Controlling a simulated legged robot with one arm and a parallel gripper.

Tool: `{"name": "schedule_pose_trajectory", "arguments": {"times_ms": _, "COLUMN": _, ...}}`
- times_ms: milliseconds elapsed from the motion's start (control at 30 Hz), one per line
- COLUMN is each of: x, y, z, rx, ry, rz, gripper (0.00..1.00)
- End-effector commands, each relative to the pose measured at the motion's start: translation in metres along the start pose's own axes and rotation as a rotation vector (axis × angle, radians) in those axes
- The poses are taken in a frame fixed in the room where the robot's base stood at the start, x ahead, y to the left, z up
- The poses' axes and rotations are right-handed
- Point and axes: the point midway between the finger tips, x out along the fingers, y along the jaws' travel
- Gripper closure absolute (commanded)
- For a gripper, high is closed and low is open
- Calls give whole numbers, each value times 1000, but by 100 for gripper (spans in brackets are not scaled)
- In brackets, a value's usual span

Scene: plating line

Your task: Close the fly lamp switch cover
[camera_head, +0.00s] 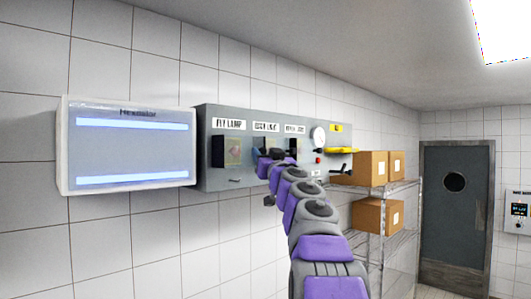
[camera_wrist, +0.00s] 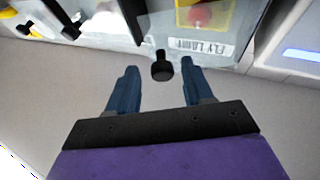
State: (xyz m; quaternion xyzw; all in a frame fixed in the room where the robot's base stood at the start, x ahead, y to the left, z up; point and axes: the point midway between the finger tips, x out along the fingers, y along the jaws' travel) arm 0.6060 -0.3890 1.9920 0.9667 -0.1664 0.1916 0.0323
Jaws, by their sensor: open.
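The fly lamp switch is a red button on a yellow plate (camera_wrist: 205,14), by a white FLY LAMP label (camera_wrist: 200,47) in the wrist view. In the head view the label (camera_head: 229,124) is at the panel's upper left, with the switch (camera_head: 233,151) below it. A dark block (camera_head: 218,151) stands beside the switch; I cannot tell whether it is the cover. In the wrist view a black knob (camera_wrist: 161,66) on a short stem shows between my fingertips, beside a black upright part (camera_wrist: 133,18). My gripper (camera_wrist: 158,78) is open; contact with the knob cannot be told.
The grey control panel (camera_head: 205,180) carries other labelled switches, a round dial (camera_head: 318,137) and a yellow handle (camera_head: 342,151). A lit white insect lamp box (camera_head: 130,150) hangs to its left. A wire shelf (camera_head: 400,186) with cardboard boxes (camera_head: 370,167) stands right.

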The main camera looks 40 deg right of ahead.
Motion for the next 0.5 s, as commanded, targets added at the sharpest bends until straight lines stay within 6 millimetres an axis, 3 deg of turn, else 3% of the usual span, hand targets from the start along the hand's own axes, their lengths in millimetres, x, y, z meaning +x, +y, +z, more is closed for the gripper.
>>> {"name": "schedule_pose_trajectory", "arguments": {"times_ms": 267, "x": 1, "y": 0, "z": 1, "rx": 0, "ry": 0, "rz": -1, "gripper": 49}}
{"name": "schedule_pose_trajectory", "arguments": {"times_ms": 500, "x": 1, "y": 1, "z": 1, "rx": 1, "ry": -1, "rz": 0, "gripper": 72}}
